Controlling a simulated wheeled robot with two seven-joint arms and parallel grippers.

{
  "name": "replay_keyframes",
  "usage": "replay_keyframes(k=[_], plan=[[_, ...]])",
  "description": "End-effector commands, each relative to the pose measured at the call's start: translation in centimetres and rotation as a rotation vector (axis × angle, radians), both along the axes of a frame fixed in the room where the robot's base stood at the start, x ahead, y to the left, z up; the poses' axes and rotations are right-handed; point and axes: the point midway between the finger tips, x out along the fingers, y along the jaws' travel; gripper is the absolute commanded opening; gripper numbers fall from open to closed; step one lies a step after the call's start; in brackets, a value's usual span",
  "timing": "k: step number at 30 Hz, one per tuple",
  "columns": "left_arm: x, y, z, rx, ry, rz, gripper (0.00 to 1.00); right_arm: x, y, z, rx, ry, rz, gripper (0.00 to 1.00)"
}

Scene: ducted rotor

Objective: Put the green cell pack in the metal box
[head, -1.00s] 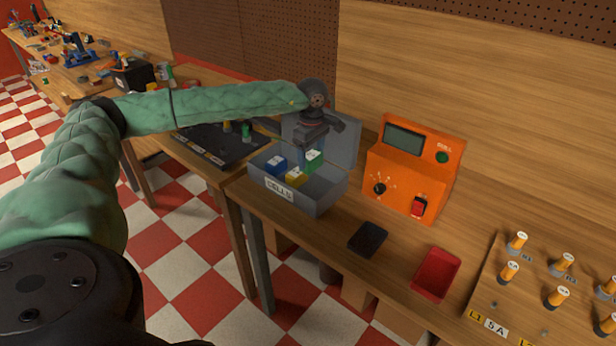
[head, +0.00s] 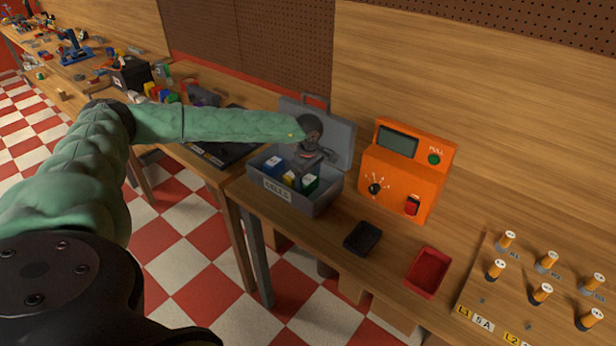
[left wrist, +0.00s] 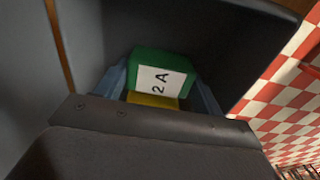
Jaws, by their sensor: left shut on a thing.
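The grey metal box (head: 291,203), marked CELLS, stands on the bench with its lid (head: 335,133) raised. Inside it are a blue pack (head: 274,165), a yellow pack (head: 290,179) and, at the right, the green cell pack (head: 309,184). My left gripper (head: 309,173) reaches down into the box from above, shut on the green pack. In the left wrist view the green pack (left wrist: 163,63), with a white 2A label, lies between the two fingers, with yellow showing just beside it. The green pack's underside is hidden, so I cannot tell whether it touches the box floor.
An orange meter (head: 404,170) stands right of the box. A small black tray (head: 362,238) and a red tray (head: 428,272) lie in front of it. A board with several orange-and-white posts (head: 540,290) is at far right. Bare wood lies between the trays and that board.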

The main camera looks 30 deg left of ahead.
Motion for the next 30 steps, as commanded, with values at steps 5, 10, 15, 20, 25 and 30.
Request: replay_keyframes(k=[5, 10, 15, 20, 25, 30], plan=[[0.0, 0.0, 0.0, 0.0, -0.001, 0.0, 0.39, 0.0, 0.0, 0.0, 0.0, -0.001, 0.0, 0.52], [0.0, 0.0, -0.2, 0.0, -0.001, 0.0, 0.39, 0.2, 0.0, -0.1, 0.0, -0.001, 0.0, 0.52], [0.0, 0.0, -0.2, 0.0, -0.001, 0.0, 0.86, 0.7, 0.0, 0.2, 0.0, -0.005, -0.001, 0.52], [0.0, 0.0, -0.2, 0.0, -0.001, 0.0, 0.9, 0.8, -0.1, 0.2, -0.002, -0.006, 0.0, 0.52], [0.0, 0.0, -0.1, 0.0, -0.001, 0.0, 0.9, 0.6, -0.1, 0.2, -0.001, -0.005, 0.0, 0.52], [0.1, 0.0, 0.4, 0.0, -0.003, 0.0, 0.9, -0.1, -0.3, -0.7, -0.003, 0.005, 0.0, 0.52]])
